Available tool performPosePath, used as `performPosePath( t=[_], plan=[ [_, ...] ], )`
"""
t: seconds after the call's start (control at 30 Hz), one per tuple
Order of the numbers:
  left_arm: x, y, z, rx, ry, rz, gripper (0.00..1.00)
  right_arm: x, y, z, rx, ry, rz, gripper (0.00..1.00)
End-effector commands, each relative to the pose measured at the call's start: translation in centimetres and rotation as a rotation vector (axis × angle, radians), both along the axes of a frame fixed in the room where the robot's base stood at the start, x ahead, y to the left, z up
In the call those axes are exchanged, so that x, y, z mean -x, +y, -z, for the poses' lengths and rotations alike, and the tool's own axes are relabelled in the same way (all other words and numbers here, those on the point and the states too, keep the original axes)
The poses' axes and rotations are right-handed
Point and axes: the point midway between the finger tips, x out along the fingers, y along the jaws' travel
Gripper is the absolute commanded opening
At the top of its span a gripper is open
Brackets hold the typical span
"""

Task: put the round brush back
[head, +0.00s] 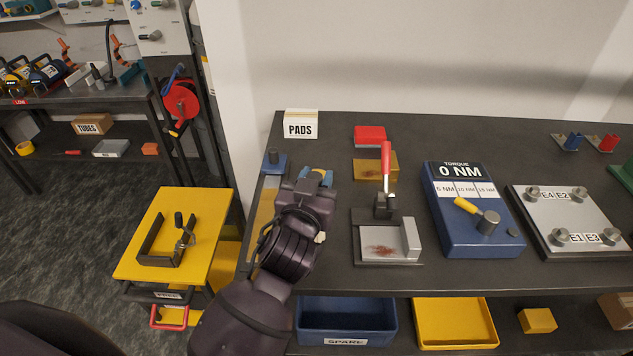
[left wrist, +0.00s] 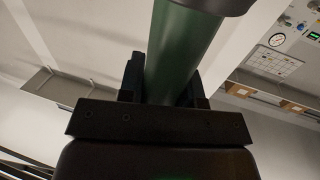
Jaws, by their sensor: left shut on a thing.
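My left gripper (head: 307,181) is over the left end of the dark bench, to the right of a small blue holder (head: 272,160). In the left wrist view its two dark fingers (left wrist: 163,85) are shut on a green cylinder (left wrist: 182,55) with a wider dark end at the top of the picture. This may be the handle of the round brush, but no bristles show. In the head view the gripper and arm hide most of what is held. My right gripper is not in view.
A PADS box (head: 300,124) stands behind my gripper. A clamp fixture with a red lever (head: 386,165), a blue torque unit (head: 470,215) and a grey plate (head: 565,220) stand to the right. A yellow cart (head: 200,215) is at the left. Bins stand on the shelf below.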

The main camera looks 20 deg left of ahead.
Motion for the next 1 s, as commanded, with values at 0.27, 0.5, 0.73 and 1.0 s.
performPosePath(
  t=[0.27, 0.5, 0.73, 1.0],
  plan=[
    [0.0, -0.01, 0.33, 0.0, -0.002, 0.001, 0.08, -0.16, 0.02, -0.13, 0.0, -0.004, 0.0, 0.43],
    [0.0, -0.01, 0.67, 0.0, 0.0, 0.0, 0.38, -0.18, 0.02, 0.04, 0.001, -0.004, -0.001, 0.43],
    [0.0, -0.01, 0.63, 0.0, -0.001, 0.0, 0.57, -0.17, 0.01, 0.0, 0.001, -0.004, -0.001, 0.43],
    [0.03, -0.01, 0.16, -0.001, -0.002, 0.001, 0.57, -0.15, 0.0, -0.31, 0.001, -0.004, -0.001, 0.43]
  ],
)
